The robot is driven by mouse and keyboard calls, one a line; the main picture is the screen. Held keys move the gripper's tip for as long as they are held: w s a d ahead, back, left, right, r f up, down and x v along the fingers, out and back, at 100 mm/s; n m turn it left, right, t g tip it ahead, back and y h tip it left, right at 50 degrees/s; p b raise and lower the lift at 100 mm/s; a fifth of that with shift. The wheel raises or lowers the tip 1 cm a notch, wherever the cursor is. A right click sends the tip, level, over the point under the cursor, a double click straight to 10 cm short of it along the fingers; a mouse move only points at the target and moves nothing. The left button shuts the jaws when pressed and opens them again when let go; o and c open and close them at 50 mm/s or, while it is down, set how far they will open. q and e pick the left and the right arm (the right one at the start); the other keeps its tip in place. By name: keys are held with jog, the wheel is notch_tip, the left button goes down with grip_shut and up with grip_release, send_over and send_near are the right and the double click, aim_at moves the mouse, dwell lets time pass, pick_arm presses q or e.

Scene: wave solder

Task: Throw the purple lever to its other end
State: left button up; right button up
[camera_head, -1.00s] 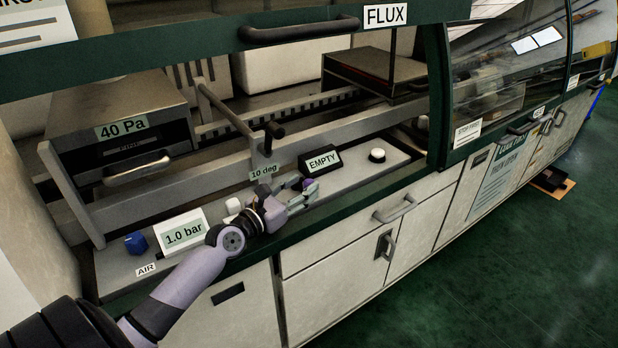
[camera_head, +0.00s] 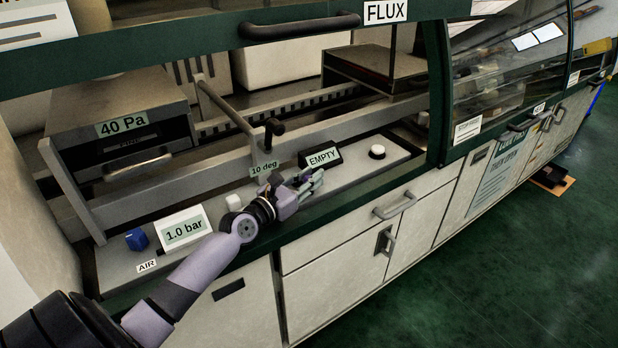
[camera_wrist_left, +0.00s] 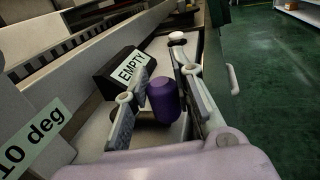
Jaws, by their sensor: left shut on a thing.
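The purple lever's rounded knob (camera_wrist_left: 164,100) shows in the left wrist view, with a dark shaft running to the left below it. My left gripper (camera_head: 312,181) is over the front control panel, just in front of the EMPTY sign. In the wrist view its two fingers (camera_wrist_left: 165,68) stand on either side of the purple knob, shut on it. In the head view the fingers hide most of the lever, so its exact position along its travel is not clear. My right gripper is not in view.
The EMPTY sign (camera_head: 322,157) stands close behind the gripper. A white round button (camera_head: 377,152) is to the right, and a white knob (camera_head: 234,202), a 1.0 bar display (camera_head: 184,229) and a blue knob (camera_head: 136,240) are to the left. A crank handle (camera_head: 273,128) rises behind.

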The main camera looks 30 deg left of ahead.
pick_arm(q)
grip_shut()
dwell(0.6)
